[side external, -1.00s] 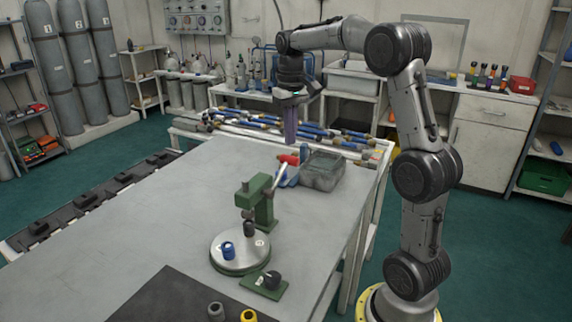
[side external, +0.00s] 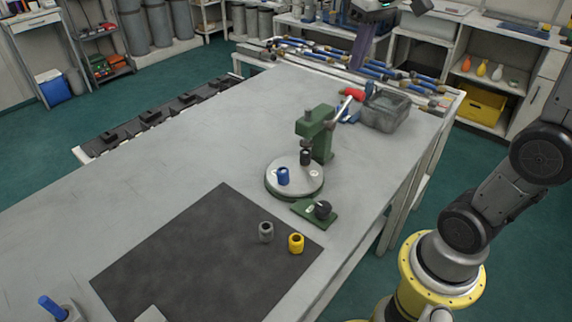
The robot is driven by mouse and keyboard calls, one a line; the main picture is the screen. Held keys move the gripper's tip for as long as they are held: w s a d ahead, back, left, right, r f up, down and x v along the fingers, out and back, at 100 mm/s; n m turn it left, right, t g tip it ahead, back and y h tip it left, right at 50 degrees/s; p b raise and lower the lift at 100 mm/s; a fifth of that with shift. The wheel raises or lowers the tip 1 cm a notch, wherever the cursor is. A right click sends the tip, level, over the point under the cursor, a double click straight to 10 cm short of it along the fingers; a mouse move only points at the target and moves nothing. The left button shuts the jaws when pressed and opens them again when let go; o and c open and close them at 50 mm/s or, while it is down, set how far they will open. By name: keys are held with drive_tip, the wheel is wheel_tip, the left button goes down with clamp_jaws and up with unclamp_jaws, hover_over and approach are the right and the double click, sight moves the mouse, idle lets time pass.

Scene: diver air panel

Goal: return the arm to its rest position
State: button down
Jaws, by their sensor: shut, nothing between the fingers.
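My gripper (side external: 363,42) hangs at the top of the side external view, its body partly cut off by the frame edge. Its long purple-grey fingers point down and are together, with nothing seen between them. They appear in front of the hoses behind the workbench, above and left of the grey bin, and apart from the parts on the bench. My arm's base stands at the lower right; its upper links are mostly out of frame.
The workbench (side external: 215,150) holds a green press (side external: 318,130), a round plate (side external: 296,188) with a blue fitting (side external: 283,176), a grey bin (side external: 386,112) and a dark mat (side external: 190,265) with grey (side external: 266,232) and yellow (side external: 296,243) fittings. Hoses (side external: 400,75) lie behind. The left bench top is mostly clear.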

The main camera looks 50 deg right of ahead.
drive_tip(key=s+a+f+n+t, duration=0.2)
drive_tip(key=s+a+f, duration=0.1)
drive_tip(key=s+a, duration=0.5)
drive_tip(key=s+f+n+t, duration=0.1)
drive_tip(key=s+f, duration=0.4)
drive_tip(key=f, duration=0.2)
drive_tip(key=shift+s+a+f+y, duration=0.25)
drive_tip(key=shift+s+a+y, duration=0.05)
drive_tip(key=shift+a, duration=0.1)
idle(0.3)
